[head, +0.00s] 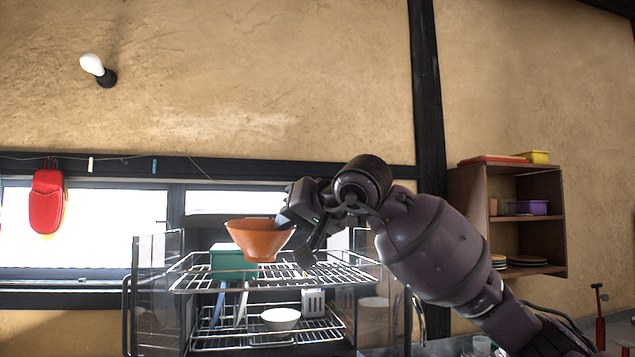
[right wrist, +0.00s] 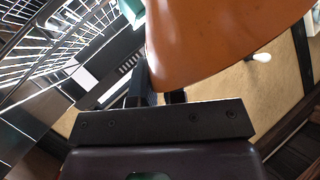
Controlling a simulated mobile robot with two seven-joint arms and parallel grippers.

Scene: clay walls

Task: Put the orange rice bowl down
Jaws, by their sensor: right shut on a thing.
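The orange rice bowl (head: 260,241) is upright in the head view, at the upper tier of a wire dish rack (head: 335,274). My right gripper (head: 286,222) is shut on the bowl's right rim. In the right wrist view the bowl (right wrist: 215,40) fills the top, with the dark fingers (right wrist: 160,98) at its edge. The bowl's base overlaps the upper rack in the picture; I cannot tell whether it touches the wires. My left gripper is not in view.
A green container (head: 232,262) stands on the upper rack behind and left of the bowl. A white bowl (head: 281,319) sits on the lower tier. Clear side panels (head: 150,270) flank the rack. A wooden shelf (head: 520,222) hangs at the right.

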